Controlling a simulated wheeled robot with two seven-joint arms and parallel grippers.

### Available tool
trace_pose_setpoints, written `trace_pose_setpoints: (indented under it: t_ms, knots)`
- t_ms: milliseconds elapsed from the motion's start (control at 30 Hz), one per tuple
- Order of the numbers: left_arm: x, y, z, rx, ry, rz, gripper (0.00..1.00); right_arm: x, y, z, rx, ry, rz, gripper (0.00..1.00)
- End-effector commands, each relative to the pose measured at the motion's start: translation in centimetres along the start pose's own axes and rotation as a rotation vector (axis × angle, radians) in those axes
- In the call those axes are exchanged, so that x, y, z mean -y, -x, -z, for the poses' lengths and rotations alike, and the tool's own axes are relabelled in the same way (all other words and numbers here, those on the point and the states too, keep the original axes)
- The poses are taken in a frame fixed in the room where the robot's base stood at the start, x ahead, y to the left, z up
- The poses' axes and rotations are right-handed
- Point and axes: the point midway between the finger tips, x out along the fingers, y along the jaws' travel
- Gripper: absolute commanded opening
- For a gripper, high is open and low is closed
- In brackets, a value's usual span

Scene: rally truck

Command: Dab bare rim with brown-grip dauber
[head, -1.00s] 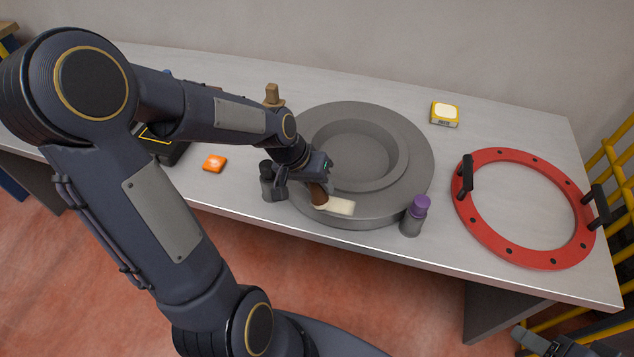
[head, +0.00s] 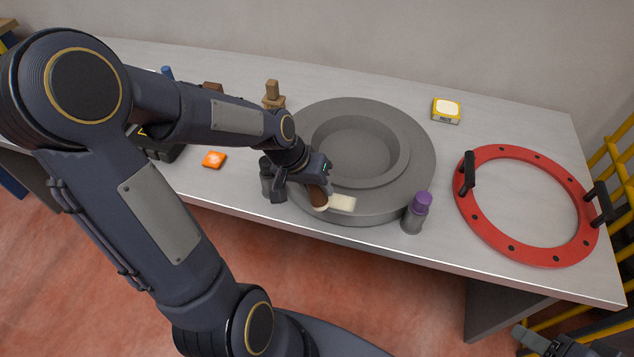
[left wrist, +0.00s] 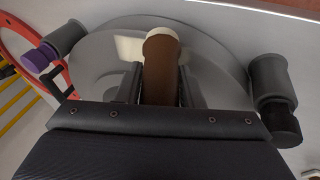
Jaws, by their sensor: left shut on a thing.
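My left gripper (head: 306,184) is shut on the brown-grip dauber (head: 319,197) over the front part of the grey rim. The dauber has a brown handle and a pale cream head (head: 342,203), which lies at or just above the rim's front edge; I cannot tell whether it touches. In the left wrist view the brown handle (left wrist: 160,78) stands between the two fingers. The round grey wheel-like piece with the rim (head: 420,150) lies flat on the table, with a sunken middle. My right gripper (head: 540,342) shows only partly at the bottom right edge.
A purple-capped grey bottle (head: 416,213) stands at the rim's front right, and a dark-capped one (head: 267,178) at its left. A red ring with black handles (head: 484,230) lies at right. A yellow box (head: 446,110), an orange block (head: 214,159) and a wooden block (head: 273,95) stand nearby.

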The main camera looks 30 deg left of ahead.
Motion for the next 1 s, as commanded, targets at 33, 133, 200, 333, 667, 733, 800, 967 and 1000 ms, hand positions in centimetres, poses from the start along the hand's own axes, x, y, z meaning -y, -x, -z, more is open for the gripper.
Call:
trace_pose_setpoints:
  t_ms: [33, 133, 200, 333, 667, 733, 800, 967, 1000]
  knots:
    - [0.0, 0.0, 0.0, 0.000, 0.000, 0.000, 0.11, 0.0, 0.0, 0.0, 0.000, 0.000, 0.000, 0.55]
    - [0.0, 0.0, 0.0, 0.000, 0.000, 0.000, 0.11, 0.0, 0.0, 0.0, 0.000, 0.000, 0.000, 0.55]
    - [0.0, 0.0, 0.0, 0.000, 0.000, 0.000, 0.11, 0.0, 0.0, 0.0, 0.000, 0.000, 0.000, 0.55]
    - [0.0, -0.1, 0.3, 0.000, 0.000, 0.000, 0.11, 0.0, 0.0, 0.0, 0.000, 0.000, 0.000, 0.55]
    - [0.2, -0.5, 1.7, 0.000, -0.001, 0.000, 0.11, -0.1, -0.1, -0.1, 0.000, 0.000, 0.000, 0.55]
    - [0.2, -0.5, 1.8, 0.000, -0.001, 0.000, 0.11, -0.1, -0.1, -0.1, 0.000, 0.000, 0.000, 0.55]
    - [0.2, -0.5, 1.8, 0.000, -0.001, 0.000, 0.11, -0.1, -0.1, -0.1, 0.000, 0.000, 0.000, 0.55]
    - [0.2, -0.5, 1.8, 0.000, -0.001, 0.000, 0.11, -0.1, -0.1, -0.1, 0.000, 0.000, 0.000, 0.55]
    - [0.2, -0.5, 1.7, 0.000, -0.001, 0.000, 0.11, -0.1, -0.1, -0.1, 0.000, 0.000, 0.000, 0.55]
